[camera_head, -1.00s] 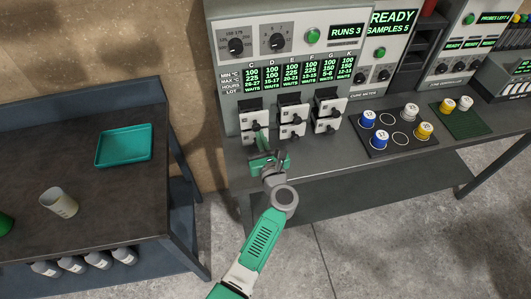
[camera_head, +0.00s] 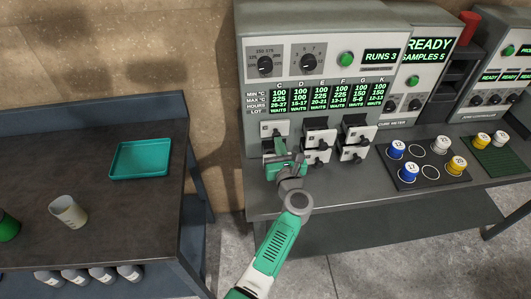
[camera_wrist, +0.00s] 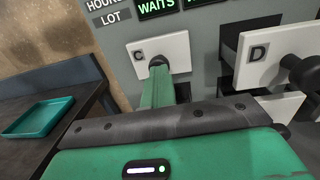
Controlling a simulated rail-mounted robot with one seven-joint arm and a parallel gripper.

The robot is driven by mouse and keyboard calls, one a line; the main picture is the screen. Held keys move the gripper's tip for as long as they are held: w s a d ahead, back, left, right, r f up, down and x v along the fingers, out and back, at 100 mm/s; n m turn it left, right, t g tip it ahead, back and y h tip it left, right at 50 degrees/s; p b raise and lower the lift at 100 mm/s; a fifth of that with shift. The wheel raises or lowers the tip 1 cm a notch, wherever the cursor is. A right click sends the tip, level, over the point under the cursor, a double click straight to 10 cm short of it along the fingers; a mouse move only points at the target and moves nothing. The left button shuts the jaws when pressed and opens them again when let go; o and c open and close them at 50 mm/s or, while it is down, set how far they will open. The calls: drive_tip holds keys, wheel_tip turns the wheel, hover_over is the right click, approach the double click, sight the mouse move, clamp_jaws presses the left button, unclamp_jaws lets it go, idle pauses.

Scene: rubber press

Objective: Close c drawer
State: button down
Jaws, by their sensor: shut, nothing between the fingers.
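The C drawer (camera_wrist: 163,58) has a white front labelled C and a dark round knob. In the wrist view its front sits close against the machine panel, with no drawer side showing. It is at the upper left of the drawer group in the head view (camera_head: 268,129). My gripper (camera_head: 281,146) is shut and empty in front of it. In the wrist view its green fingers (camera_wrist: 158,88) reach up to the knob and appear to touch it. The fingers hide the lower part of the knob.
The D drawer (camera_wrist: 262,60) beside it stands pulled out, its dark side showing. Other drawers (camera_head: 356,140) to the right also stick out. A sample mat (camera_head: 412,176) with blue, white and yellow-marked cups lies right. A side table with a green tray (camera_head: 141,158) stands left.

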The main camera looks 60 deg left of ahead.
drive_tip(key=shift+f, duration=0.3)
drive_tip(key=shift+d+r+p, duration=0.15)
drive_tip(key=shift+r+p, duration=0.05)
drive_tip(key=shift+p, duration=0.2)
drive_tip(key=p+v, duration=0.4)
drive_tip(key=v, duration=0.9)
drive_tip(key=shift+d, duration=0.45)
